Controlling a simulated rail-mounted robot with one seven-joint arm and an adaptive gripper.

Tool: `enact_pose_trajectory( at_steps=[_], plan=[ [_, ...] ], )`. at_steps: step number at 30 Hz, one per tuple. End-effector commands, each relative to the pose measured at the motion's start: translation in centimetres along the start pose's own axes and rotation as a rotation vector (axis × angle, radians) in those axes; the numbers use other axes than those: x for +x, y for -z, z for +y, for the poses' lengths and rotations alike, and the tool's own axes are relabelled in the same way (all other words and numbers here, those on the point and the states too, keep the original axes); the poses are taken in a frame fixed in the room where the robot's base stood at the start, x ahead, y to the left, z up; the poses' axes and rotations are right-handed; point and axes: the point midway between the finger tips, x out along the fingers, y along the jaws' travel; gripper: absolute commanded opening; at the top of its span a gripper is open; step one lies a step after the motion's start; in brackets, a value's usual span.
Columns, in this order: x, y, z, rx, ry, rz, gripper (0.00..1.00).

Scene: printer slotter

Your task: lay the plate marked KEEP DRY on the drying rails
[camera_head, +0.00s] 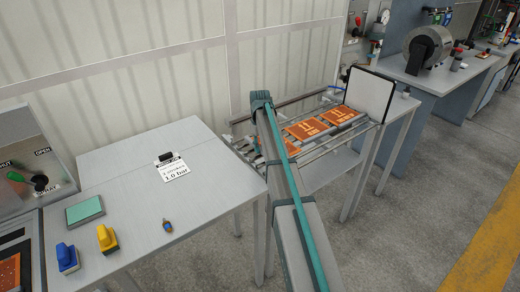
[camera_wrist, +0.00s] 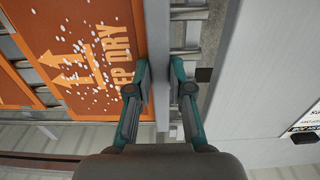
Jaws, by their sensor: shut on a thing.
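In the head view the rails (camera_head: 352,131) stand behind my arm, which hides my gripper and part of an orange plate there.
Other orange plates (camera_head: 335,116) lie on the rails farther right, before an upright white panel (camera_head: 370,93).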

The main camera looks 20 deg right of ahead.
Motion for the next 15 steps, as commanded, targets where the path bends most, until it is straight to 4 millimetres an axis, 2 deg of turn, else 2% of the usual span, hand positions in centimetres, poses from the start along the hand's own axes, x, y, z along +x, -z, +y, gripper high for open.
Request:
enact_pose_trajectory(
  at_steps=[4, 15],
  plan=[
    [1.6, -0.1, -0.1, 0.000, 0.000, -0.001, 0.00],
    [2.1, -0.1, -0.1, 0.000, 0.000, 0.000, 0.00]
  ],
)
